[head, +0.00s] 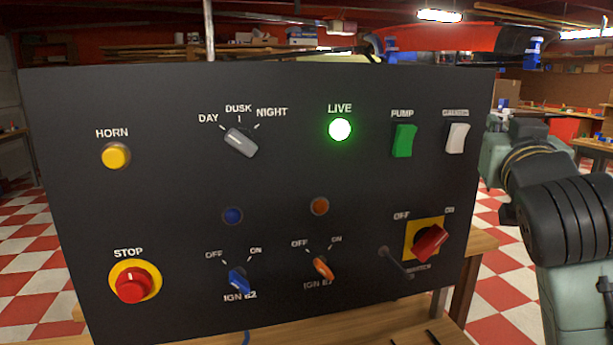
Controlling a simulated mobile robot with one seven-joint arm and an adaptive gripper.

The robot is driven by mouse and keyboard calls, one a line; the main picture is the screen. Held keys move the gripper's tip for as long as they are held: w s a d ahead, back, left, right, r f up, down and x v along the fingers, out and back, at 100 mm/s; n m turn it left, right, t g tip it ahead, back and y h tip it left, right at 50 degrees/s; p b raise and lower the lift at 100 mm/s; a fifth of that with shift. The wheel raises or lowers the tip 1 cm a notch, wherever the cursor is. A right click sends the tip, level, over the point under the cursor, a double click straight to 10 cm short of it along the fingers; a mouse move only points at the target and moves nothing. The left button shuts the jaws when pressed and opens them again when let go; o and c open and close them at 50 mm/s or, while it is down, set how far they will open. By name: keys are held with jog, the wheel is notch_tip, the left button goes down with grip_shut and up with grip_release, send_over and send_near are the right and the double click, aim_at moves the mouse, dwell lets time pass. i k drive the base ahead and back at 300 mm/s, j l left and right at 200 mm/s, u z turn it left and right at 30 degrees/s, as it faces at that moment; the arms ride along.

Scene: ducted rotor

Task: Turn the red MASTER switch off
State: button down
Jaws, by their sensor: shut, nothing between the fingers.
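The red MASTER switch (430,242) is a rotary handle on a yellow square plate at the lower right of the black panel (190,190). Its handle slants up to the right, toward the ON mark; OFF is at its upper left. The round LIVE lamp (340,129) glows green. My arm stands at the right, beside the panel; my gripper is not visible in the head view.
The panel also carries a red STOP button (134,285), blue (238,281) and orange (322,268) ignition knobs, a grey selector (241,142), a yellow HORN button (116,156), a green PUMP rocker (404,141) and a white rocker (457,138). A wooden bench (484,243) supports it.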

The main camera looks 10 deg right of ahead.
aim_at(427, 240)
jog(key=k+j, duration=0.7)
jog(key=k, duration=0.2)
